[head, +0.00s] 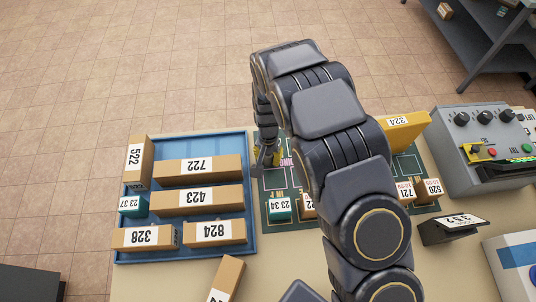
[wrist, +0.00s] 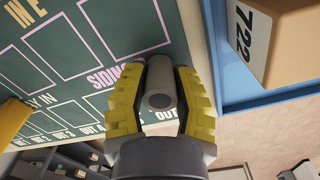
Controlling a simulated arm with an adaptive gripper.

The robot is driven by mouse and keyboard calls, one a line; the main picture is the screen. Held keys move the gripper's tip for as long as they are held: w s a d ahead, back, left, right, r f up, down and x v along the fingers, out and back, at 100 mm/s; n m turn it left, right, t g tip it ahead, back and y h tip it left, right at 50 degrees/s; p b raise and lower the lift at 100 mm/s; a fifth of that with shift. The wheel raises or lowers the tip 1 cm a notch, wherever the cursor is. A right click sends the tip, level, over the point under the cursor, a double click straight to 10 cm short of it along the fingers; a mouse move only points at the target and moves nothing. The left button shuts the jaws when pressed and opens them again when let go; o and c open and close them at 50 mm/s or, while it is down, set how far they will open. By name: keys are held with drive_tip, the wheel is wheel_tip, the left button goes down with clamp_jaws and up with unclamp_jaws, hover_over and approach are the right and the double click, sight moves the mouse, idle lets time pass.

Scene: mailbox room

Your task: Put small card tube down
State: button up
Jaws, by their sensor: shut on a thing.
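The small card tube (wrist: 160,80) is a short grey cylinder in the wrist view, with one round end and a dark spot in its middle facing the camera. My gripper (wrist: 160,112) has its yellow padded fingers closed on both sides of the tube. The tube is over or on the green board (wrist: 90,60), near the pink SIDING outline; I cannot tell whether it touches the board. In the head view my gripper (head: 267,152) is at the board's left part, beside the blue tray. My arm hides the tube there.
The blue tray (head: 252,180) at left holds several labelled boxes. Small numbered blocks (head: 280,208) stand along the board's near edge. A yellow box (head: 404,130) stands at the board's far right. A grey control panel (head: 480,140) is at right. A loose box (head: 226,280) lies in front.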

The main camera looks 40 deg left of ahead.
drive_tip(key=shift+f, duration=0.15)
drive_tip(key=o, duration=0.7)
wheel_tip(320, 180, up, 12)
drive_tip(key=shift+w+a+r, duration=0.1)
drive_tip(key=shift+r, duration=0.1)
